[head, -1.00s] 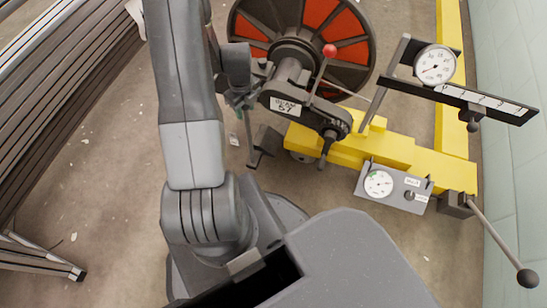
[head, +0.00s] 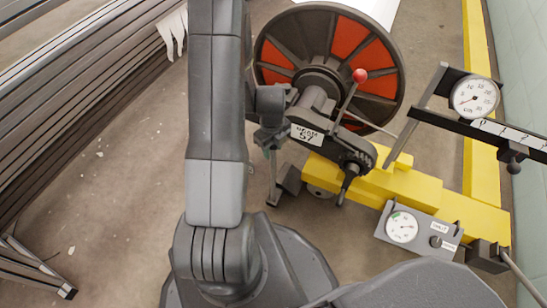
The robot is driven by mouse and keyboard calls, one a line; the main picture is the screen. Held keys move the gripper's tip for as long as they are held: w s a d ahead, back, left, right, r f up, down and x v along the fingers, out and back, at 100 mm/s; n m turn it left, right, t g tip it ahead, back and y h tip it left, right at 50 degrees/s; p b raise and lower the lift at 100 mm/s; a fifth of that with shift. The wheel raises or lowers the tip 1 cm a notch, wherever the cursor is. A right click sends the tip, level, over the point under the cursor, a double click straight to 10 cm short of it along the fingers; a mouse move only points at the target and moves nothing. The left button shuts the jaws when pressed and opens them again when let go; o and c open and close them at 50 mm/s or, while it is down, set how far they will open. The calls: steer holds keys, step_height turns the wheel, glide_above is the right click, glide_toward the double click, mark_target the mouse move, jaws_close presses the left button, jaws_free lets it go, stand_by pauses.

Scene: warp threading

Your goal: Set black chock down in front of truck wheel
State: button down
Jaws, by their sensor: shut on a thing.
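The black chock (head: 289,179) is a small dark block just left of the truck wheel (head: 319,191), which is a small grey wheel partly hidden under the yellow truck frame (head: 370,182). A thin dark bar (head: 273,180) stands out at the chock's left side. My gripper (head: 268,146) comes down from the arm just above and left of the chock and is shut on it; the grip itself is small and partly hidden by the gripper's own body. I cannot tell whether the chock touches the floor or the wheel.
A large black and orange beam flange (head: 365,58) and a lever with a red knob (head: 360,76) stand close right of my gripper. Bare floor (head: 130,160) lies left, bounded by stacked metal beams (head: 80,85).

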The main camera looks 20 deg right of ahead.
mark_target(272, 154)
steer(key=shift+f+b, duration=0.65)
steer(key=shift+f, duration=1.1)
steer(key=shift+f, duration=0.15)
steer(key=c, duration=0.9)
jaws_free()
step_height(272, 154, up, 12)
steer(key=p, duration=0.4)
steer(key=shift+s+a+p, duration=0.1)
steer(key=shift+p, duration=0.2)
